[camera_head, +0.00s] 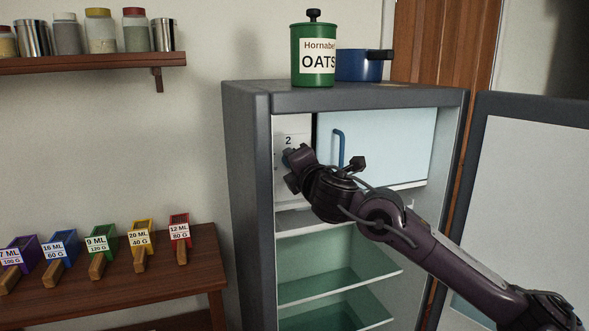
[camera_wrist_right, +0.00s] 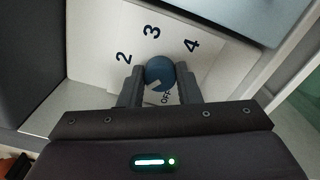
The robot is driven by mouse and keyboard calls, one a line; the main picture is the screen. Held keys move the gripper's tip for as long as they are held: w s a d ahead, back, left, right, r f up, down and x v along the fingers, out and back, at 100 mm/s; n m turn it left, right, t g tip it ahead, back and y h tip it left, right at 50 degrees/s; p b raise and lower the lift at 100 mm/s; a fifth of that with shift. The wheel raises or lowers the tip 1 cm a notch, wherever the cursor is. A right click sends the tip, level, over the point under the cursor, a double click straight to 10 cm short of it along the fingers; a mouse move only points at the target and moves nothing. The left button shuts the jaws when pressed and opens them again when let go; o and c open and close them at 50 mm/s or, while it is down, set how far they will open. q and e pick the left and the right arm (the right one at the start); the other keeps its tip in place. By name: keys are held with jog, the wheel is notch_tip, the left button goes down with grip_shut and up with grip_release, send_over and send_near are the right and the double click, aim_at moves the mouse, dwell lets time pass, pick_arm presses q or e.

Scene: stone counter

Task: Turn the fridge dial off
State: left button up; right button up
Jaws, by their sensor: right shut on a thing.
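The fridge (camera_head: 247,150) stands open, with its door (camera_head: 530,170) swung out to the right. The round blue dial (camera_wrist_right: 160,72) sits on a white panel (camera_wrist_right: 110,45) marked 2, 3, 4 and OFF. In the head view the panel (camera_head: 290,133) shows at the upper left inside the fridge, and only a "2" is readable. My right gripper (camera_wrist_right: 161,85) has its fingers on either side of the dial and is shut on it. A pale mark on the dial points down and left, close to the OFF lettering; its exact setting is unclear. My left gripper is not in view.
A light blue freezer flap (camera_head: 385,145) with a blue handle is right of the panel. Glass shelves (camera_head: 335,265) lie below. A green oats canister (camera_head: 313,55) and blue pot (camera_head: 360,65) stand on top. A wooden table (camera_head: 150,280) with several coloured scoops stands left.

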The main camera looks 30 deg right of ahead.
jog(key=shift+f+n, duration=0.1)
jog(key=shift+n, duration=0.6)
jog(key=o, duration=1)
jog(key=shift+b+v, duration=1.4)
jog(key=shift+v, duration=2.5)
